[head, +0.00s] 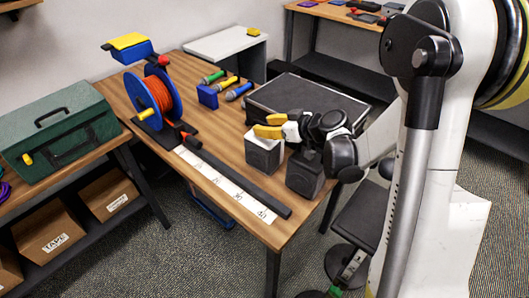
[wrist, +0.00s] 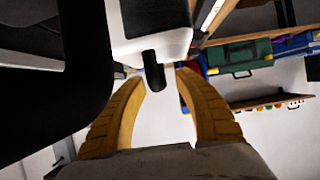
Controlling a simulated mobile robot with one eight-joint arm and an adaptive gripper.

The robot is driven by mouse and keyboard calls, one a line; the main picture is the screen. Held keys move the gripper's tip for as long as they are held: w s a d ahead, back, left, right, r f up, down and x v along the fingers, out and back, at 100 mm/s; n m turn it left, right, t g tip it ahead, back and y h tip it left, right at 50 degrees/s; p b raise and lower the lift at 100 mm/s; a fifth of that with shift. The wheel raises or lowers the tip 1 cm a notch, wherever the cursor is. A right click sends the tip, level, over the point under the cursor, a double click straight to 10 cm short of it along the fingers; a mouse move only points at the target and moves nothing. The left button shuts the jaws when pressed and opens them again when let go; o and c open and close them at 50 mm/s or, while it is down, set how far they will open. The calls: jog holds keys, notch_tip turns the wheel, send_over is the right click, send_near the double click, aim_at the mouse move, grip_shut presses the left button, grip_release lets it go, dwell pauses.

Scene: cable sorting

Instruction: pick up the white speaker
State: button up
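The white speaker (head: 264,153), a small box with a white top and dark grey front, stands on the wooden table, left of a dark speaker (head: 304,175). My gripper (head: 262,126) is over the white speaker's top, its yellow fingers pointing left in the head view. In the wrist view a white body (wrist: 172,46), likely the white speaker, shows at the top centre, just beyond the fingertips. A dark knob-like part sticks down there. The two yellow fingers (wrist: 160,84) are apart with a gap between them and nothing gripped. Whether a finger touches the speaker cannot be told.
A black case (head: 308,103) lies behind the speakers. A ruler strip (head: 225,184) and a dark bar lie in front. A cable reel (head: 155,98) and several microphones (head: 238,91) are further left. A green toolbox (head: 62,132) sits on the left bench.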

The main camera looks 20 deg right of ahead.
jog(key=shift+w+a+f, duration=0.1)
jog(key=shift+w, duration=0.1)
jog(key=shift+s, duration=0.1)
jog(key=shift+c, duration=0.4)
grip_shut()
